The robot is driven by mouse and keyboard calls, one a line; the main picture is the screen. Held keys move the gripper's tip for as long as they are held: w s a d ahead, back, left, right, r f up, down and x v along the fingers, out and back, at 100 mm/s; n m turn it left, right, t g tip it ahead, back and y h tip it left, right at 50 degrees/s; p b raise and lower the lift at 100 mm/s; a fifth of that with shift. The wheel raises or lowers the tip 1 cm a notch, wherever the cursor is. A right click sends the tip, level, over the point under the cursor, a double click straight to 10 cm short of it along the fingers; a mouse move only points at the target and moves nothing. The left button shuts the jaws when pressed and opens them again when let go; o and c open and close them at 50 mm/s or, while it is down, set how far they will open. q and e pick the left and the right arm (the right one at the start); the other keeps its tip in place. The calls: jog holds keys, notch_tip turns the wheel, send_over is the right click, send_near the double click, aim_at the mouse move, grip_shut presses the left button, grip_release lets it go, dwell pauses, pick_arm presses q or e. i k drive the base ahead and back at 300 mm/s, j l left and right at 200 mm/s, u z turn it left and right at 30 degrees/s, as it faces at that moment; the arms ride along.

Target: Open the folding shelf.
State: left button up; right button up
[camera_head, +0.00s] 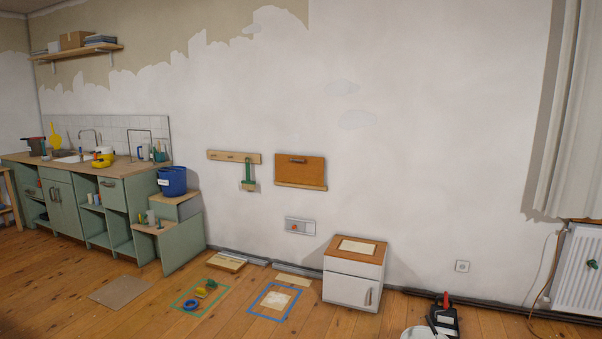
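The folding shelf (301,168) looks like an orange-brown wooden panel mounted on the white wall, right of the picture's middle-left. It lies flat and upright against the wall, folded up. A dark handle sits near its top edge, and a narrow wooden ledge runs along its bottom. Neither of my grippers shows in the head view, so nothing is seen touching the shelf.
A small white cabinet (350,290) with a wooden top stands below and right of the shelf. Taped floor squares (252,309) hold small items. Green kitchen units (115,222) stand left. A peg rail (219,156) hangs beside the shelf. A radiator (578,283) is far right.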

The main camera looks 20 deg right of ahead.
aim_at(302, 169)
jog(key=i+l+z, duration=0.25)
jog(key=i, duration=0.2)
jog(key=i+z, duration=0.2)
jog(key=i, duration=0.25)
